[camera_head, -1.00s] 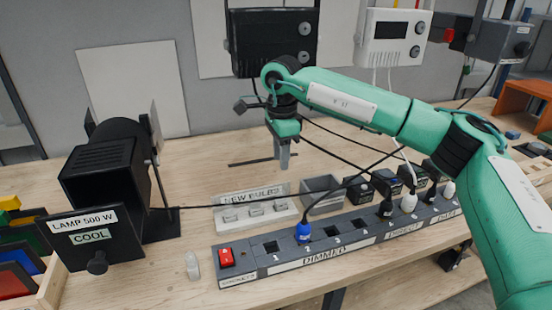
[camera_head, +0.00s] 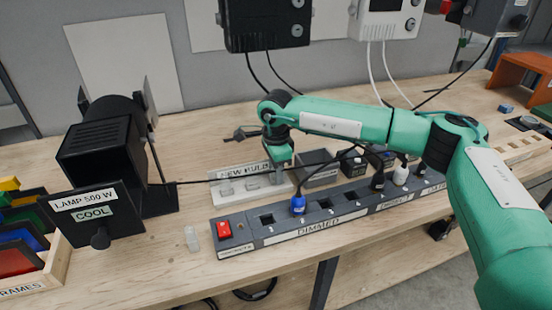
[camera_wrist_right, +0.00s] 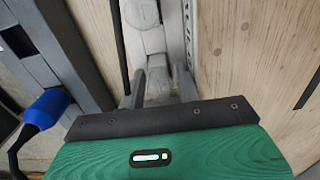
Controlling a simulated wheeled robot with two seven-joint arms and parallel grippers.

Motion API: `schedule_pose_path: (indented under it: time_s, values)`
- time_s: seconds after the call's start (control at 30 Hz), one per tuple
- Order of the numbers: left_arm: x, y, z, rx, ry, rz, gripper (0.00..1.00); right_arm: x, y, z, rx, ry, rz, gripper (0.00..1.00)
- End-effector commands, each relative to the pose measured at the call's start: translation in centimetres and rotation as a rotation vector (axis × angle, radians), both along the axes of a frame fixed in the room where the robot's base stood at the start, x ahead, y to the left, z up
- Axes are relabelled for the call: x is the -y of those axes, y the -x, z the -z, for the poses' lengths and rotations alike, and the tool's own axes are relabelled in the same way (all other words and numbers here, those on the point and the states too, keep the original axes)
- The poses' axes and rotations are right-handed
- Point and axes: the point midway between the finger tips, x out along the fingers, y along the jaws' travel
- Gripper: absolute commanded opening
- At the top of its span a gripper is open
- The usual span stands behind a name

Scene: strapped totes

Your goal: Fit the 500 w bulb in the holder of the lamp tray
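The lamp (camera_head: 100,150) is a black housing at left on the bench. Its front plate (camera_head: 92,215), labelled LAMP 500 W and COOL, has a round knob; no bulb holder shows inside. The pale NEW BULBS rack (camera_head: 222,174) holds whitish bulbs (camera_head: 251,183) at mid-bench. My right gripper (camera_head: 283,178) points down at the rack's right end. In the right wrist view its fingers (camera_wrist_right: 160,88) stand apart on either side of a pale bulb (camera_wrist_right: 157,80); contact is unclear. My left gripper is out of view.
A grey power strip (camera_head: 335,222) with a red switch and several plugs lies in front of the rack. A grey open box (camera_head: 318,172) stands beside the rack. A black cable crosses behind the strip. Coloured frames (camera_head: 20,235) stand in a wooden box at left.

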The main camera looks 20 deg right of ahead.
Motion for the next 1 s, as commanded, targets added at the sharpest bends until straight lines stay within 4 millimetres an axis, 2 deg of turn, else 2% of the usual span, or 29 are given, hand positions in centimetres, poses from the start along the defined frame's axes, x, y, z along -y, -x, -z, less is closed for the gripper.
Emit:
schedule_pose_path:
  time_s: [0.33,0.5,0.57,0.6,0.7,1.0]
  values:
    - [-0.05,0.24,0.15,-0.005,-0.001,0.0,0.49,-0.01,0.0,0.35,0.0,0.0,0.0,0.32]
    - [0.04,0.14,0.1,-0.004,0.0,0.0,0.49,-0.02,0.01,0.34,0.0,0.0,-0.001,0.0]
    - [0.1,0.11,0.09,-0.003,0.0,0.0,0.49,-0.02,0.01,0.34,0.0,0.0,-0.001,0.0]
    - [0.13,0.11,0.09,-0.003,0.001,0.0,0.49,-0.02,0.01,0.33,0.0,0.0,-0.001,0.18]
    - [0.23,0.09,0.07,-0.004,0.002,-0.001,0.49,-0.03,0.01,0.33,0.0,0.0,-0.001,0.0]
    - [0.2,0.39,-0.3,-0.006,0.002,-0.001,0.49,-0.03,-0.01,-0.47,0.001,-0.001,-0.001,0.0]
